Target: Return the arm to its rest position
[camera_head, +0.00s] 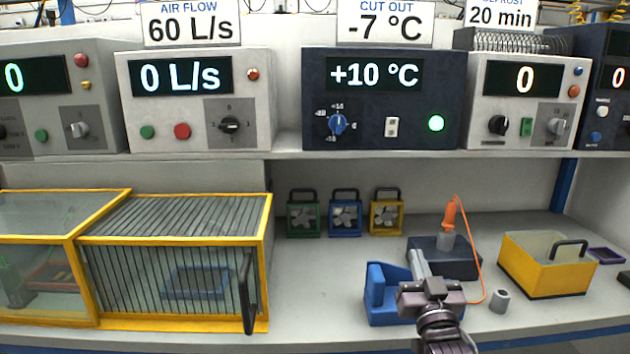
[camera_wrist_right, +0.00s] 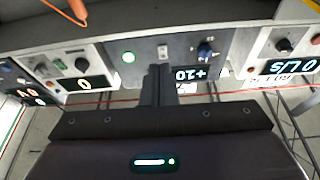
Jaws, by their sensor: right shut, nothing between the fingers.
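My right gripper (camera_head: 419,262) reaches in from the bottom of the head view, above the bench, in front of the dark block and beside the blue holder (camera_head: 382,294). Its fingers are together and hold nothing. In the right wrist view the closed fingers (camera_wrist_right: 157,86) point toward the dark control panel, which appears upside down. The panel (camera_head: 382,98) reads +10 °C under a "CUT OUT -7 °C" sign, with a blue knob (camera_head: 338,123), a small white switch (camera_head: 391,127) and a lit green button (camera_head: 436,123). My left gripper is out of view.
A dark block (camera_head: 455,262) holds an orange-handled probe (camera_head: 450,216) with a cable. A grey cylinder (camera_head: 499,301) and yellow bin (camera_head: 545,268) stand to the right. A yellow-framed barred cage (camera_head: 172,325) fills the left. Three small fans stand behind. A shelf (camera_head: 290,144) overhangs the bench.

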